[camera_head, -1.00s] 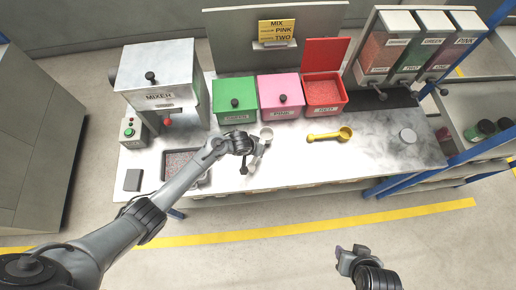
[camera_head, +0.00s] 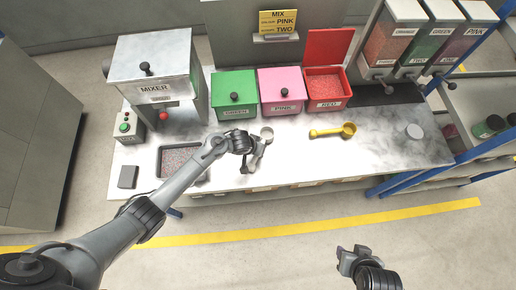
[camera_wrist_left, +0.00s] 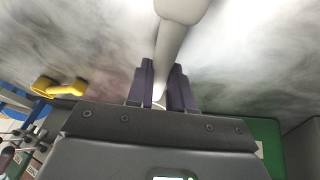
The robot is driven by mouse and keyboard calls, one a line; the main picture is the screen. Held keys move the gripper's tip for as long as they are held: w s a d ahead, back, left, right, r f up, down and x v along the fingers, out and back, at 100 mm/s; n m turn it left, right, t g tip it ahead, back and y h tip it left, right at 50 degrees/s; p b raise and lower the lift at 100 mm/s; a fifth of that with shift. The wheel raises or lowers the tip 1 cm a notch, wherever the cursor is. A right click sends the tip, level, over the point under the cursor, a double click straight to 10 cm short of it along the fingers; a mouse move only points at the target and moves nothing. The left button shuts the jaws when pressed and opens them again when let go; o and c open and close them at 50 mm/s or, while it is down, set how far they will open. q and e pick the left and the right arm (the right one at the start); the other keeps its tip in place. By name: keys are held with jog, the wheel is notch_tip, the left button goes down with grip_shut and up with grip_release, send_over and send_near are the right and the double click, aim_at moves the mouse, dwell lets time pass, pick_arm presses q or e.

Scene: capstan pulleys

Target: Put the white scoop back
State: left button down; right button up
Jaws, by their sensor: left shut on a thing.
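The white scoop (camera_head: 267,134) is at the front middle of the bench, its cup toward the pink bin and its handle toward the front edge. My left gripper (camera_head: 250,164) is shut on the scoop's handle. In the left wrist view the pale handle (camera_wrist_left: 171,45) runs between the dark fingers (camera_wrist_left: 160,88), and part of the cup (camera_wrist_left: 182,9) shows at the top edge. I cannot tell whether the scoop touches the bench. My right gripper (camera_head: 346,255) is open and empty over the floor in front of the bench.
A yellow scoop (camera_head: 333,131) lies to the right. Green (camera_head: 236,111), pink (camera_head: 283,107) and open red (camera_head: 328,103) bins stand behind. The mixer (camera_head: 153,75) and a dark tray (camera_head: 160,166) are left. A small round white disc (camera_head: 414,131) lies far right.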

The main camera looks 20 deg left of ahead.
pick_arm(q)
jog(key=shift+f, duration=0.3)
jog(key=shift+f, duration=0.1)
jog(key=c, duration=0.9)
grip_release()
